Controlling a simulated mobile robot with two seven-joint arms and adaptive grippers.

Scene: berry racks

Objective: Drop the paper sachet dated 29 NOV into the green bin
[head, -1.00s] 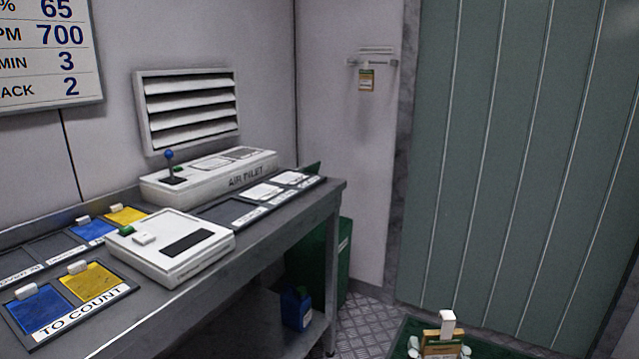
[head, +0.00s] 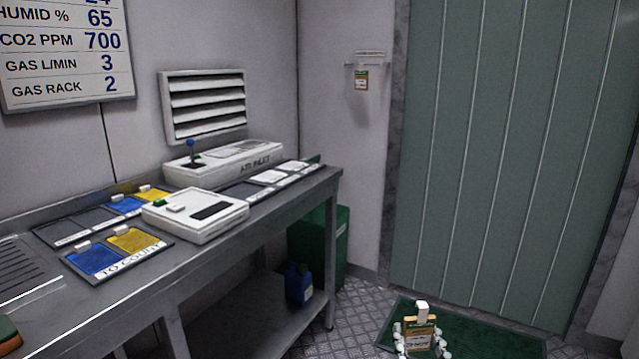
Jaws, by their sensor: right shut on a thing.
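My right gripper (head: 418,341) is at the bottom edge, right of centre. It is shut on a small tan paper sachet (head: 419,333) with a white tab on top and a printed label; the date is too small to read surely. The sachet is upright above the dark green floor mat. The green bin (head: 338,232) stands on the floor at the far end of the bench, partly hidden by the bench leg. It is left of and beyond my right gripper. My left gripper is not in view.
The grey bench (head: 283,215) on the left carries trays and white devices. A blue jug (head: 299,285) stands on its lower shelf. The green mat (head: 491,335) and metal floor between bench and door look clear.

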